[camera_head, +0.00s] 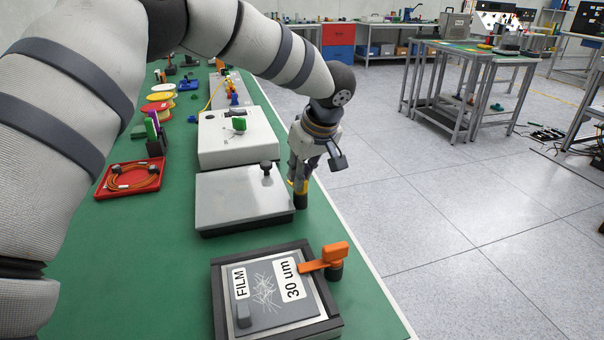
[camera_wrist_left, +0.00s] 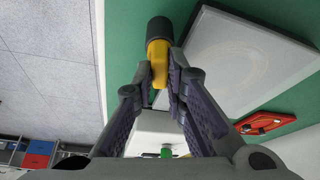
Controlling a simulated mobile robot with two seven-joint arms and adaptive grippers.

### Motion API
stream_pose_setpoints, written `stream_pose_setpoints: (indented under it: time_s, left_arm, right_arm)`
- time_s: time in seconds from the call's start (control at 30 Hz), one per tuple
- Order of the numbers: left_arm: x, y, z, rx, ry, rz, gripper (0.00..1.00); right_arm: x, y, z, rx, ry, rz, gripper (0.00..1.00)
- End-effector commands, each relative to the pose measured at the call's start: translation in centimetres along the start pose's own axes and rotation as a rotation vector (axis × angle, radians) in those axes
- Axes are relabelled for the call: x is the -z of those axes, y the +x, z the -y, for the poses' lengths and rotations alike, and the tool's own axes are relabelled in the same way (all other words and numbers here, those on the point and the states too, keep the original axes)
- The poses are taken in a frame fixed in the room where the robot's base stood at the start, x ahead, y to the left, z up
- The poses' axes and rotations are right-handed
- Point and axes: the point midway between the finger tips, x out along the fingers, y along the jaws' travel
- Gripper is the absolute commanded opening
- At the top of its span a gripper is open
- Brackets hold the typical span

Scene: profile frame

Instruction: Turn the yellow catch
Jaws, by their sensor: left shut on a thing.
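The yellow catch (camera_head: 299,186) sits on a dark round post (camera_head: 301,201) at the right edge of the grey flat plate (camera_head: 240,198). My left gripper (camera_head: 303,172) comes down from above onto the catch and hides most of it in the head view. In the left wrist view the two fingers (camera_wrist_left: 160,78) close on the yellow catch (camera_wrist_left: 158,56), with the dark post cap (camera_wrist_left: 159,29) just beyond. The grey plate (camera_wrist_left: 240,60) lies beside them there. My right gripper is not in view.
In front is a dark frame with a film plate (camera_head: 268,295) and an orange catch (camera_head: 325,258). Behind the grey plate is a white box (camera_head: 236,140) with a green part (camera_head: 239,124). A red tray (camera_head: 130,180) with an orange cable lies left. The table edge runs close right.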

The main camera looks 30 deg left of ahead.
Motion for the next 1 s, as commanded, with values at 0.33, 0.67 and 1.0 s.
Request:
stream_pose_setpoints:
  time_s: [0.33,0.67,1.0]
  left_arm:
    - [-0.1,0.4,-0.2,0.119,-0.279,0.002,0.0]
    - [-0.1,0.5,-0.4,0.242,-0.569,0.0,0.0]
    - [0.0,0.7,-0.5,0.363,-0.859,0.0,0.0]
  right_arm:
    - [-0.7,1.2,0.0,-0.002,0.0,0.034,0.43]
    - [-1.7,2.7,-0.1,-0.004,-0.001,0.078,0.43]
    - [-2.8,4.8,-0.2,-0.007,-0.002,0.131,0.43]
